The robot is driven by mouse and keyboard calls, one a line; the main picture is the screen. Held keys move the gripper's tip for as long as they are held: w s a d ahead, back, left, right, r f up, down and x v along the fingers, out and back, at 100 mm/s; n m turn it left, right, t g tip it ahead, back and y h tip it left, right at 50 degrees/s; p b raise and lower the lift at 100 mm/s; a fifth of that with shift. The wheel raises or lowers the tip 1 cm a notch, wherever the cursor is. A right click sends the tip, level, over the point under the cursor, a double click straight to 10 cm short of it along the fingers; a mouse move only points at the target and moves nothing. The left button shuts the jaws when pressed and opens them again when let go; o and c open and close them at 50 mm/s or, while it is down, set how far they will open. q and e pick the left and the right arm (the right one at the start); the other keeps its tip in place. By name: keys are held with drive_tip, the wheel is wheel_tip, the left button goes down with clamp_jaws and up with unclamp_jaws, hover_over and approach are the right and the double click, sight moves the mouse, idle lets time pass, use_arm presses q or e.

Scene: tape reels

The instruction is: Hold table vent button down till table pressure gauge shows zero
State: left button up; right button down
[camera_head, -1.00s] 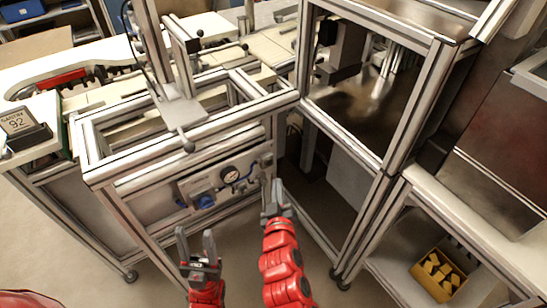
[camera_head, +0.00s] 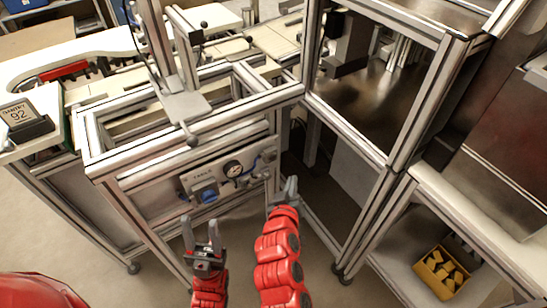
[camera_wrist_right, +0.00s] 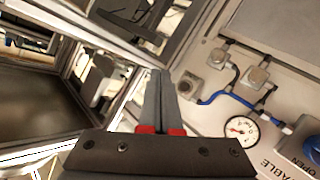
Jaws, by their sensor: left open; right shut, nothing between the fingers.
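The grey panel marked TABLE (camera_head: 190,184) is on the front of the framed table. It carries the round white pressure gauge (camera_head: 232,169) and a blue knob (camera_head: 208,194). In the right wrist view, the gauge (camera_wrist_right: 241,129) has a reddish needle whose reading is too small to tell. Square metal fittings, one here (camera_wrist_right: 258,77), sit beside a blue hose; I cannot tell which one is the vent button. My right gripper (camera_head: 290,181) is shut and empty, right of the panel and apart from it. My left gripper (camera_head: 201,228) is open and empty below the panel.
Metal frame bars (camera_head: 200,150) run above the panel. A tall framed enclosure (camera_head: 378,85) stands at right. A yellow bin (camera_head: 440,272) with yellow pieces sits on the lower right shelf. A sign reading 92 (camera_head: 20,118) stands at left. Floor is open below the panel.

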sight(273, 157)
drive_tip(key=w+a+b, duration=0.1)
drive_tip(key=w+a, duration=0.3)
drive_tip(key=w, duration=0.1)
drive_tip(key=shift+w, duration=0.15)
drive_tip(key=shift+b, duration=0.35)
idle(1.7)
drive_tip(key=shift+w+a, duration=0.2)
drive_tip(key=shift+w, duration=0.15)
drive_tip(key=shift+w+a+r+b, duration=0.1)
drive_tip(key=shift+w+a+b, duration=0.2)
drive_tip(key=shift+b, duration=0.15)
idle(0.4)
drive_tip(key=shift+s+d, duration=0.1)
idle(2.8)
drive_tip(key=shift+s+d, duration=0.45)
drive_tip(key=shift+s, duration=0.1)
